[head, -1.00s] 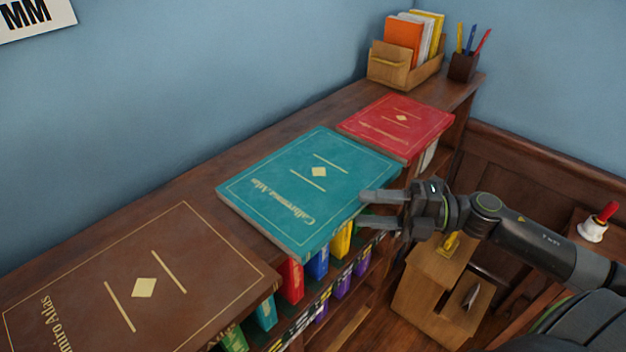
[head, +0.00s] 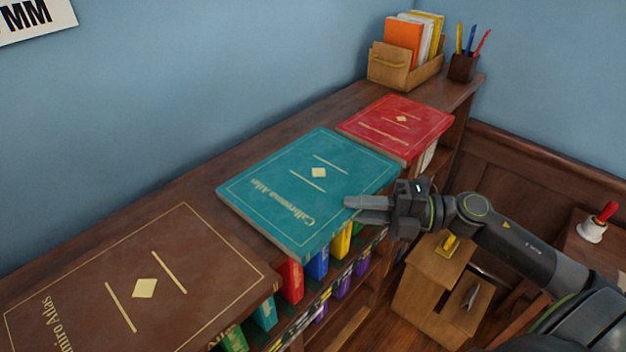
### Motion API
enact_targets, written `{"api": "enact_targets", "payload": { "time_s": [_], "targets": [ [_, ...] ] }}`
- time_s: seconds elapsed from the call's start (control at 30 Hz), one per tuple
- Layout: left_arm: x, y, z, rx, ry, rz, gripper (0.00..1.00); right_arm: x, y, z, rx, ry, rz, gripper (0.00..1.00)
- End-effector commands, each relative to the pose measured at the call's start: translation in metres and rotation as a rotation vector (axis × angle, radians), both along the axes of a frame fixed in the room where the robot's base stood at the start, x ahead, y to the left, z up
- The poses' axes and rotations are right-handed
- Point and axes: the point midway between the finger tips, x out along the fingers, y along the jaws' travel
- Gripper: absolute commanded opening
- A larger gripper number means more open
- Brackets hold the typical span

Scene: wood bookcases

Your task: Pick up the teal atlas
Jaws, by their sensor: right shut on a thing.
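The teal atlas (head: 290,190) lies flat on top of the bookcase, with its front edge over the shelf's front edge. My right gripper (head: 362,208) is shut on the atlas's front right edge. The atlas still appears to rest on the bookcase top. My left gripper is not in view.
A brown atlas (head: 190,255) lies to the left and a red atlas (head: 400,120) just behind to the right. A file box (head: 390,70) and pen cup (head: 463,68) stand at the far end. A wooden step stool (head: 425,275) and handbell (head: 592,232) are at right.

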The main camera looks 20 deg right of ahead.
Motion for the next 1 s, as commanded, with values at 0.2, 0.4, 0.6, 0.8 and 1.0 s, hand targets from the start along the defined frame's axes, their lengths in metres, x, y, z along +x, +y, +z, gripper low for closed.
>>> {"api": "enact_targets", "payload": {
  "time_s": [0.2,0.4,0.6,0.8,1.0],
  "targets": [
    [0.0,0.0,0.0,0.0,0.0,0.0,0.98,0.0,0.0,-0.001,-0.001,0.001,0.0,0.0],
    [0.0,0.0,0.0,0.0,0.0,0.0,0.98,0.0,0.001,0.001,0.0,-0.004,0.001,0.0],
    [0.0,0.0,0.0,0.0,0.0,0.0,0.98,0.0,0.0,0.004,-0.001,-0.003,0.002,0.0],
    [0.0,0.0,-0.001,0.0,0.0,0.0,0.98,0.0,0.0,0.017,-0.003,-0.005,0.003,0.0],
    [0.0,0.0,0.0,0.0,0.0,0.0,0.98,0.0,0.0,0.044,-0.006,-0.006,0.004,0.0]
  ]
}}
